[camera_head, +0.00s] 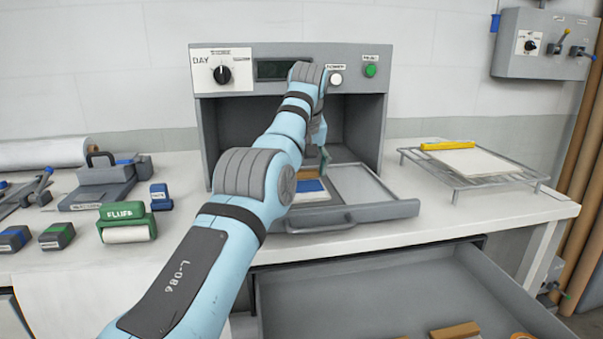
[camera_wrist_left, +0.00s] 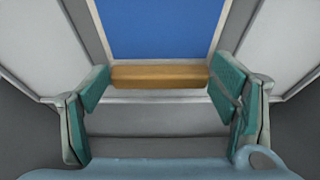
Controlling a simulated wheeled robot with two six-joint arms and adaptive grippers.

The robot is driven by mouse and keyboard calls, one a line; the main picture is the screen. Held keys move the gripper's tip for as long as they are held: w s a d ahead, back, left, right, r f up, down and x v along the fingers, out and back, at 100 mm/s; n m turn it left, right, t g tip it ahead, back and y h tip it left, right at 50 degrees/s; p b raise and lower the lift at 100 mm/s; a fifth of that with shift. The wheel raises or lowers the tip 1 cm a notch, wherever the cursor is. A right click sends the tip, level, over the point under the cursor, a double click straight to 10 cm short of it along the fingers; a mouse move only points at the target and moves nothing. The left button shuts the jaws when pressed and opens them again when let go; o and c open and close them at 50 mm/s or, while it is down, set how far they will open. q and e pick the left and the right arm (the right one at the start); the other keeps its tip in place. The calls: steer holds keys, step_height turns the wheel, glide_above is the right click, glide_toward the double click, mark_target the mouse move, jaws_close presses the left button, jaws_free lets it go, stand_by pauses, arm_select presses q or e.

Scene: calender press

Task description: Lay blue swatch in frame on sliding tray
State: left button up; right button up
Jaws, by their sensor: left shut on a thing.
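The blue swatch (camera_head: 309,185) lies flat over the left part of the sliding tray (camera_head: 360,186), which is pulled out of the press. In the left wrist view the blue swatch (camera_wrist_left: 165,28) has a wooden bar (camera_wrist_left: 160,76) along its near edge. A pale frame edge (camera_wrist_left: 222,30) runs beside the blue. My left gripper (camera_wrist_left: 160,82) is shut on the wooden bar, one teal finger at each end. In the head view the left gripper (camera_head: 325,160) is low over the tray, partly hidden by its own arm. I cannot tell whether the swatch rests fully in the frame.
The press (camera_head: 290,65) opens behind the tray. A wire rack (camera_head: 470,172) with a pale sheet and yellow bar stands right. A green roller (camera_head: 127,222) and blocks stand left. An open drawer (camera_head: 400,290) below holds wooden-edged pieces.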

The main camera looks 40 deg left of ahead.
mark_target(302, 186)
arm_select(q)
steer(key=shift+f, duration=0.1)
arm_select(e)
steer(key=shift+w, duration=0.1)
arm_select(q)
steer(key=o, duration=1.1)
steer(key=shift+o, duration=0.2)
arm_select(e)
steer(key=shift+r, duration=0.1)
arm_select(q)
steer(key=p+v, duration=0.3)
steer(key=v, duration=0.9)
steer(key=shift+p, duration=0.35)
arm_select(e)
steer(key=shift+g, duration=0.4)
steer(key=s, duration=0.1)
steer(key=s+r, duration=0.2)
steer(key=s, duration=0.1)
steer(key=shift+d+r, duration=0.2)
steer(key=shift+d, duration=0.1)
